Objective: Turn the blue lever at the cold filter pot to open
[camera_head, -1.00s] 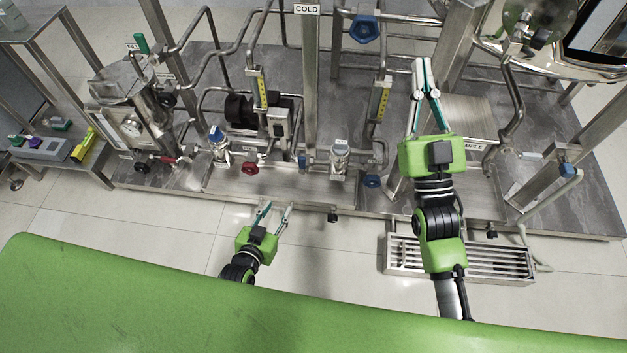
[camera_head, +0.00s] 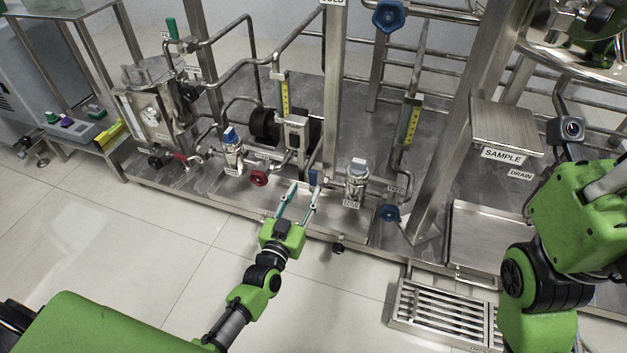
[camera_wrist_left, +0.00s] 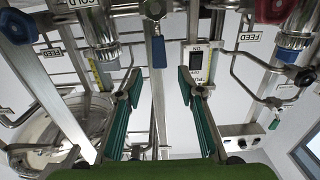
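The cold filter pot is the shiny upright metal pot (camera_head: 357,182) right of the post with the COLD sign. In the left wrist view, that pot (camera_wrist_left: 97,30) hangs upside down at upper left. A small blue lever (camera_head: 315,177) sits just left of the pot. In the left wrist view, the lever (camera_wrist_left: 159,53) shows lengthwise between the two fingers, with clear space either side. My left gripper (camera_head: 304,189) is open and empty, its fingertips close to the lever; contact cannot be told. My right gripper's green body is at the right edge of the head view; its fingers are hidden.
A blue knob (camera_head: 389,213) is right of the cold pot. A SAMPLE shelf (camera_head: 505,130) and floor drain grate (camera_head: 445,315) lie right. The tiled floor in front is clear.

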